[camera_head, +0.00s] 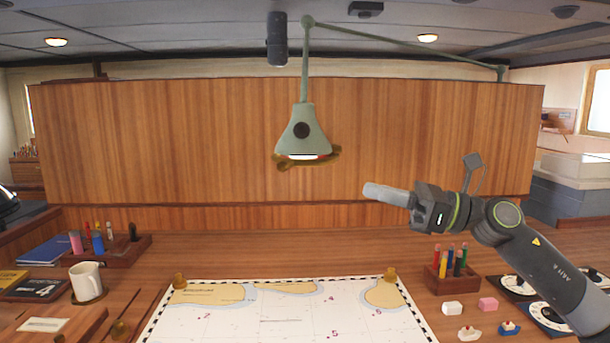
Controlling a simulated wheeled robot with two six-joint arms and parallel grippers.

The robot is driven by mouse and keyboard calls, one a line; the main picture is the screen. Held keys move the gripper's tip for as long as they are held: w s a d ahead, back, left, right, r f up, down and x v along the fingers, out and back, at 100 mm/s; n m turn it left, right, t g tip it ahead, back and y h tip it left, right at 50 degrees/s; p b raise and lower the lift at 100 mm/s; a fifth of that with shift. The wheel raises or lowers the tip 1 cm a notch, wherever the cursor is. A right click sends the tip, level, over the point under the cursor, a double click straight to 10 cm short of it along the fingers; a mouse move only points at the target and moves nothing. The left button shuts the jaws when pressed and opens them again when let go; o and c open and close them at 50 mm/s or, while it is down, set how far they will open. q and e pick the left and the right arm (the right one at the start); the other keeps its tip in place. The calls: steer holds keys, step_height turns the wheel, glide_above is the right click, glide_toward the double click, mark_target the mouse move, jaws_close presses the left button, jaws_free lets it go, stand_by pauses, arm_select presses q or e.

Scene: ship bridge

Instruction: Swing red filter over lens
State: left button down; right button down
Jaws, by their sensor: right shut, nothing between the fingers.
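A pale green chart lamp (303,128) hangs from a jointed arm above the chart, with a dark round knob on its front. Its lit white lens (299,157) shows as a thin strip under the shade. A brass-coloured holder (333,153) sits around the lower rim, and a small red sliver shows at the right of the lens; how the red filter lies there is hard to tell. My right gripper (370,190) is shut and empty, below and to the right of the lamp, apart from it, pointing left. My left gripper is not in view.
A chart (290,315) with brass weights lies on the wooden desk. A pen holder (445,280), small blocks and dials stand at right. A white mug (87,280), books and a bottle rack are at left. A wooden panel (180,140) rises behind the lamp.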

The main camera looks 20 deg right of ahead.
steer(key=p, duration=0.8)
glide_toward(283, 171)
steer(key=r+x, duration=0.1)
steer(key=x, duration=0.4)
steer(key=shift+w+a+f+p, duration=0.15)
steer(key=shift+w+a+p, duration=0.2)
steer(key=shift+w, duration=0.3)
steer(key=w+a+b, duration=0.1)
steer(key=w+b, duration=0.1)
steer(key=w+a+b, duration=0.1)
steer(key=w, duration=0.1)
steer(key=shift+a+f, duration=0.15)
steer(key=shift+a, duration=0.15)
steer(key=shift+w+a, duration=0.15)
steer(key=shift+w, duration=0.1)
steer(key=shift+s, duration=0.1)
